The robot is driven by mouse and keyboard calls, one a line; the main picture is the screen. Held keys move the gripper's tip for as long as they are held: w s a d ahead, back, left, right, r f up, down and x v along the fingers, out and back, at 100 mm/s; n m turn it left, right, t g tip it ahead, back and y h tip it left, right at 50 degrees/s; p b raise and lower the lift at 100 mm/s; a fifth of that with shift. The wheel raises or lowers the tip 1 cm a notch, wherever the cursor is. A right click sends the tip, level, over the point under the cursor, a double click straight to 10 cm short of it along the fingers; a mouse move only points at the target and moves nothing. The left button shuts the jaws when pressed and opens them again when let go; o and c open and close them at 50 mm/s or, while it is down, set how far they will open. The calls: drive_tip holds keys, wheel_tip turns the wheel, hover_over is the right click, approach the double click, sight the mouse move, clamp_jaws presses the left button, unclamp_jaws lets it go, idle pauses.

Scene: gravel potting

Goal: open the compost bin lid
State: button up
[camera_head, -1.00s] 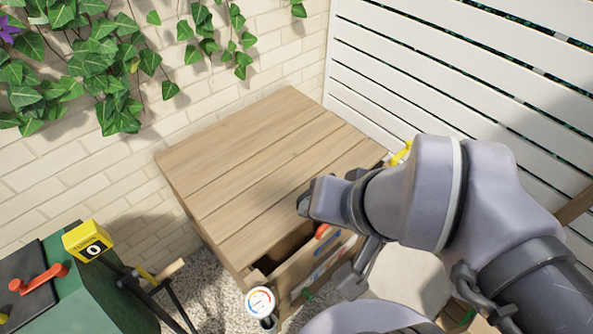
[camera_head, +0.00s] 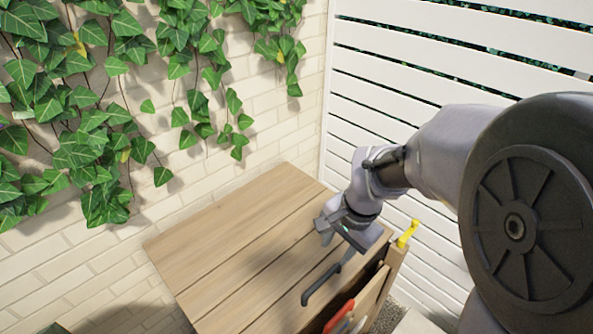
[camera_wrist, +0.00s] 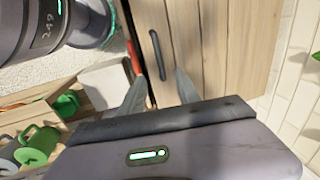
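The compost bin appears to be the wooden box with a planked lid (camera_head: 235,235), which lies flat in the head view. A dark bar handle (camera_head: 322,285) sits on the lid near its front edge. The handle also shows in the wrist view (camera_wrist: 157,55), ahead of and between the fingertips. My gripper (camera_head: 335,228) is over the right part of the lid in the head view. In the wrist view my gripper (camera_wrist: 160,88) has its two fingers spread with nothing between them, apart from the handle.
The brick wall (camera_head: 60,265) and white slatted fence (camera_head: 430,60) close off the back. Green cans (camera_wrist: 38,143) sit at left in the wrist view.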

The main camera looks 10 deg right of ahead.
sight(321, 281)
drive_tip(key=b+x, duration=0.2)
drive_tip(key=x, duration=0.4)
drive_tip(key=b+x, duration=0.3)
drive_tip(key=x, duration=0.3)
drive_tip(key=b+x, duration=0.2)
drive_tip(key=x, duration=0.4)
drive_tip(key=shift+s+d+f+b, duration=0.1)
drive_tip(key=shift+s+d+b, duration=0.15)
drive_tip(key=shift+b, duration=0.15)
clamp_jaws()
